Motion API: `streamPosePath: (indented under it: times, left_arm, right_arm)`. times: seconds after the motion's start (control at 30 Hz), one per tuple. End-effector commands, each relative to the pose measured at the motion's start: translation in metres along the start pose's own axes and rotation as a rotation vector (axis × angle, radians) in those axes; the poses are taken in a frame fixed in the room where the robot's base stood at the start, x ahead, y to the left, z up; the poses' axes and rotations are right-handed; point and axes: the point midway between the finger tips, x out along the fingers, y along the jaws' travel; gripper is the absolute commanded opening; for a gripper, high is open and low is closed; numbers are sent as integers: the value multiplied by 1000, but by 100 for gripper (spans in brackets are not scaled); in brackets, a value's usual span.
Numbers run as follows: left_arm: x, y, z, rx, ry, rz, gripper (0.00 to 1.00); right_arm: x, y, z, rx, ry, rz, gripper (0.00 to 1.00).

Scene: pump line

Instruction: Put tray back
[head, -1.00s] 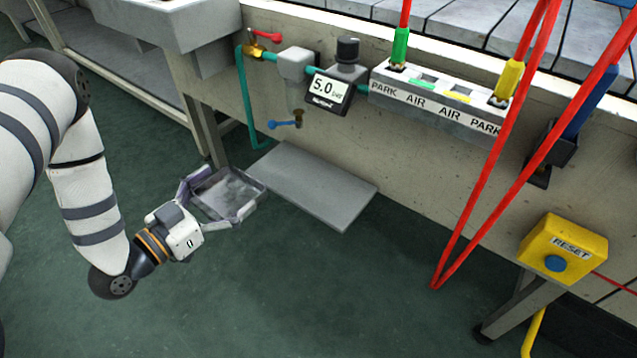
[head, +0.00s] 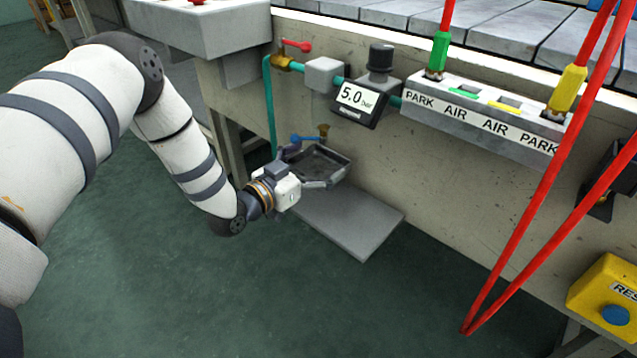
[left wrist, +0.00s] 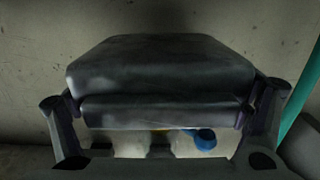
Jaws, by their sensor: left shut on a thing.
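A dark grey shallow tray (head: 322,160) is held by my left gripper (head: 308,168), whose two fingers are shut on it from either side. In the left wrist view the tray (left wrist: 160,85) fills the middle, between the fingers (left wrist: 160,120). It looks roughly level and empty. In the head view it appears over the back left part of a flat grey shelf plate (head: 350,222), close to the wall and just below the blue-handled drain valve (head: 305,138). I cannot tell whether it touches the plate. My right gripper is not in view.
A teal pipe (head: 269,105) runs down the wall left of the tray. Red hoses (head: 520,225) hang to the right. The shelf's front part is bare.

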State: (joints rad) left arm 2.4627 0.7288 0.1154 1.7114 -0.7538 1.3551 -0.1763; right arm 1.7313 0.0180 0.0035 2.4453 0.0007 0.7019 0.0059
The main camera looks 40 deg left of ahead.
Motion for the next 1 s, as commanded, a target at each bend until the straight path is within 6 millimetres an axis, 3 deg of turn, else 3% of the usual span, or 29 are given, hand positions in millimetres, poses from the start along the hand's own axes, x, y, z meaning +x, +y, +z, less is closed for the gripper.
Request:
streamPosePath:
  times: [0.23,0.6,0.63,0.67,1.0]
  left_arm:
    - [4,0,52,0,-5,-1,59]
    - [6,0,51,1,0,0,59]
    - [6,0,51,1,-1,0,96]
    - [6,0,50,1,-1,0,100]
    - [6,0,48,1,1,0,100]
  right_arm:
    - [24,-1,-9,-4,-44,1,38]
    - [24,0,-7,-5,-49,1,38]
    - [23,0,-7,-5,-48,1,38]
    - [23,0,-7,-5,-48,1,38]
    - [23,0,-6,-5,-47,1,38]
